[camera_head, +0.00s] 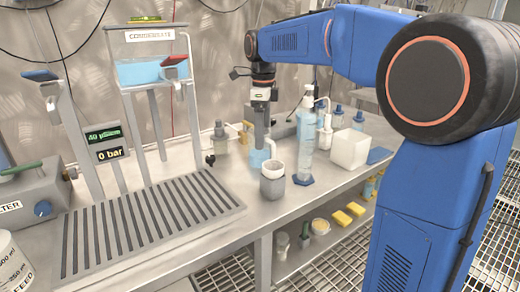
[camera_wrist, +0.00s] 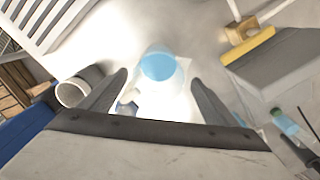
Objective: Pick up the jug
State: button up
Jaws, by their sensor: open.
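The jug (camera_wrist: 162,66) looks like a pale, clear vessel with light blue liquid in it. In the wrist view it lies between the two fingers of my gripper (camera_wrist: 158,78), and its lower part and handle area are hard to make out. In the head view the jug (camera_head: 257,158) stands on the steel bench, partly hidden behind the fingers of my gripper (camera_head: 263,138) and a grey cup. My gripper is open and points down at the jug. I cannot tell whether a finger touches it.
A clear bottle (camera_head: 305,145) and a white box (camera_head: 349,149) stand right. A slotted drain tray (camera_head: 150,220) lies left.

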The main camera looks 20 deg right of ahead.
jog(key=shift+a+f, duration=0.2)
jog(key=shift+f, duration=1.05)
jog(key=shift+a+f, duration=0.2)
jog(key=shift+f, duration=1.05)
jog(key=c, duration=1.2)
